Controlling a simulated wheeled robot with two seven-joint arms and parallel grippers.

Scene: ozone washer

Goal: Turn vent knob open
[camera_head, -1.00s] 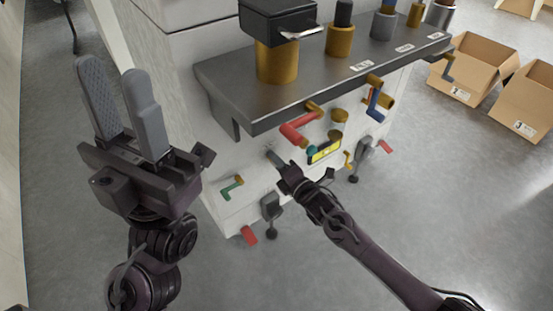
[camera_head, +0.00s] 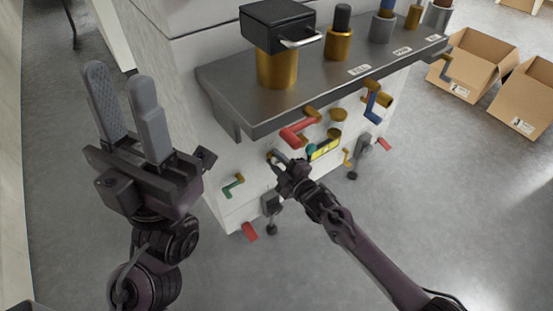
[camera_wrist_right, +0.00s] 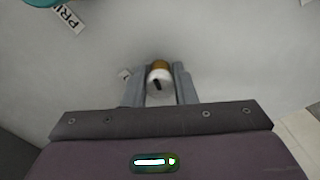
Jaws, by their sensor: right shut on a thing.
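A small knob with a white front, a dark mark on its face and a brass-coloured base (camera_wrist_right: 159,80) sticks out of the white machine wall in the right wrist view. I take it to be the vent knob; its label is mostly hidden. My right gripper (camera_wrist_right: 160,84) has a finger on each side of it and is shut on it. In the head view the right gripper (camera_head: 277,158) reaches the machine's front panel, and its fingers mostly cover the knob. My left gripper (camera_head: 120,77) is open and empty, pointing up, left of the machine.
The machine's dark shelf (camera_head: 300,90) overhangs the panel. A green handle (camera_head: 233,186) is lower left. Cardboard boxes (camera_head: 472,65) stand at right; the floor in front is clear.

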